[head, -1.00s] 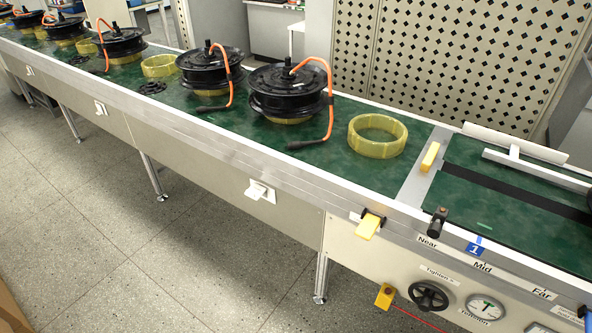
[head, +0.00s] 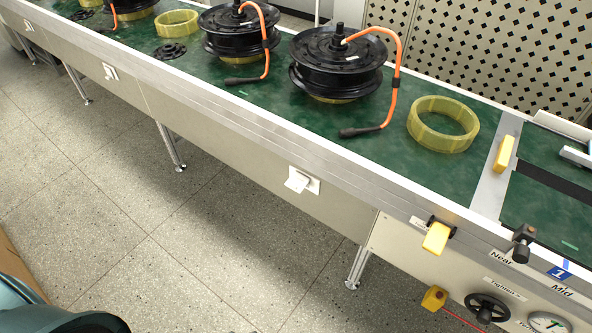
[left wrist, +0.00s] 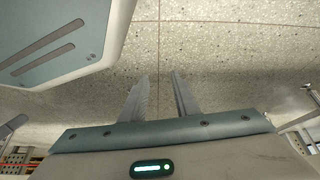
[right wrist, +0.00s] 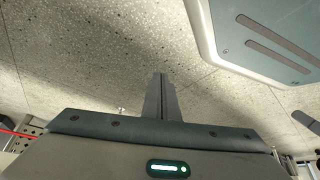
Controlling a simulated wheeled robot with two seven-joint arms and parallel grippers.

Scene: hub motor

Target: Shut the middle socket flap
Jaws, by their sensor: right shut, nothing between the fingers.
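Three white sockets sit along the conveyor's front side panel in the head view. The middle socket (head: 110,72) is small in the picture, with dark lines across its white face; its flap's exact position is hard to tell. The nearest socket (head: 303,181) has a white flap standing out from its plate. The far socket (head: 28,25) is at the upper left. My left gripper (left wrist: 160,85) is open and empty over the floor in the left wrist view. My right gripper (right wrist: 160,80) is shut and empty over the floor in the right wrist view. Neither gripper shows in the head view.
The conveyor (head: 250,112) runs diagonally, carrying black hub motors (head: 335,62) with orange cables and yellow rings (head: 443,124). A yellow latch (head: 437,238), a handwheel (head: 487,308) and a leg (head: 358,268) are at the right. The floor (head: 190,235) before the panel is clear.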

